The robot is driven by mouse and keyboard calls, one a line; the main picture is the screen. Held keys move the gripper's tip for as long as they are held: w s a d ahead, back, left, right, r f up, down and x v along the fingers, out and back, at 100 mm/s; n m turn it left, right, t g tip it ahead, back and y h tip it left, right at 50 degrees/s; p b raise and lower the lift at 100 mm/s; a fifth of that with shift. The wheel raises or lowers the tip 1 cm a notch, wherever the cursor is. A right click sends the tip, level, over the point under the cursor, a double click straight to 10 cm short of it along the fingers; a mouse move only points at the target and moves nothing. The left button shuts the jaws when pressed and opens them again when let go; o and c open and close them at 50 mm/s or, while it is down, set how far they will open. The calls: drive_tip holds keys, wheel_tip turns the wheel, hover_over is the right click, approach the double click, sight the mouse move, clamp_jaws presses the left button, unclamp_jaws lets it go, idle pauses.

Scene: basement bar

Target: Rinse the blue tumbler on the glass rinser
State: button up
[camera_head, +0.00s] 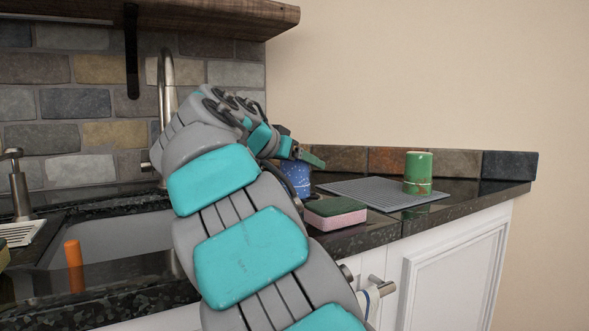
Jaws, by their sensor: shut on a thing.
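The blue tumbler (297,177) is right of the sink, partly hidden behind my arm. It looks upright, speckled blue with a darker rim. My gripper (292,150) is at its top and shut on it, though the arm hides most of the grip. I cannot tell whether the tumbler's base touches the counter. I cannot make out the glass rinser for certain; a pale slotted piece (20,233) shows at the far left edge beside the sink.
A green cup (418,174) stands on a grey ribbed mat (365,192). A pink and green sponge (335,212) lies in front of the tumbler. The sink (120,238), tall tap (165,85), dispenser (19,187) and an orange upright piece (73,262) are at left. A wooden shelf (200,14) overhangs.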

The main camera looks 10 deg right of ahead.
drive_tip(key=shift+r+p, duration=2.5)
drive_tip(key=shift+r, duration=1.05)
